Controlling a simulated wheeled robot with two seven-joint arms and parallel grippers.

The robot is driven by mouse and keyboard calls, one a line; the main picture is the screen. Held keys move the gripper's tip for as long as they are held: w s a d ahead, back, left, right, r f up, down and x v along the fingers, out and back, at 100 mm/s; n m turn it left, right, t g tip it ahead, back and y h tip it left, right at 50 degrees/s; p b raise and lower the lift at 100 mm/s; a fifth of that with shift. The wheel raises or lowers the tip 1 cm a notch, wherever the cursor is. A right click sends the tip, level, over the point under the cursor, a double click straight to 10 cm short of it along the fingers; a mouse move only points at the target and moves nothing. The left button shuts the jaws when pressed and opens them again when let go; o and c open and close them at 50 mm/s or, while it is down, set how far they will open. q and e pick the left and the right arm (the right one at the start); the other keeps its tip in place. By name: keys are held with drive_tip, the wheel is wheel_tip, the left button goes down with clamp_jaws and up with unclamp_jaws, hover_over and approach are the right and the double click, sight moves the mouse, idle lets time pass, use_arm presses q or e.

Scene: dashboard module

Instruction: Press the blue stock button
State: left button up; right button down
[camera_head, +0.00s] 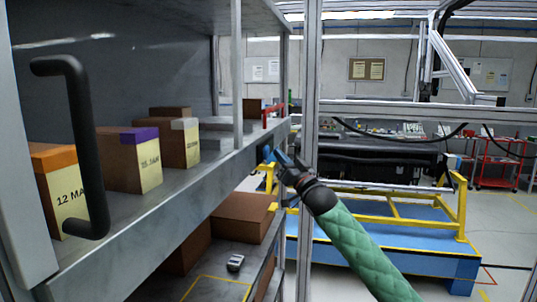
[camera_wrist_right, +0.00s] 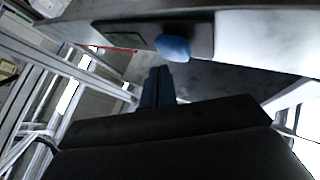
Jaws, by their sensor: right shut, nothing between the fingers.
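The blue button (camera_wrist_right: 173,47) shows in the right wrist view as a rounded blue knob on a dark panel (camera_wrist_right: 203,39) on the shelf edge. In the head view a small blue spot (camera_head: 267,153) at the far end of the shelf edge appears to be the same button. My right gripper (camera_head: 277,156) is shut and empty, with its tips close to the button. In the wrist view its blue-grey fingertips (camera_wrist_right: 158,84) point up toward the button, slightly below and left of it. I cannot tell whether they touch. My left gripper is not in view.
A metal shelf (camera_head: 170,215) holds several boxes, including one with an orange top (camera_head: 62,185) and one with a purple top (camera_head: 132,160). A black handle (camera_head: 80,150) stands at the left. A metal post (camera_head: 309,110) rises beside my right gripper. A lower shelf holds brown boxes (camera_head: 243,215).

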drive_tip(key=shift+a, duration=0.15)
idle(0.5)
drive_tip(key=shift+w+a, duration=0.1)
drive_tip(key=shift+a, duration=0.2)
drive_tip(key=shift+w+a, duration=0.1)
drive_tip(key=shift+a, duration=0.35)
idle(0.9)
drive_tip(key=shift+d, duration=0.15)
idle(0.3)
drive_tip(key=shift+s+d, duration=0.25)
drive_tip(key=shift+d, duration=0.45)
drive_tip(key=shift+d, duration=0.1)
drive_tip(key=d, duration=0.2)
drive_tip(key=s+d, duration=0.1)
drive_tip(key=d, duration=0.1)
drive_tip(key=shift+s+d, duration=0.15)
drive_tip(key=shift+d, duration=0.2)
idle(0.5)
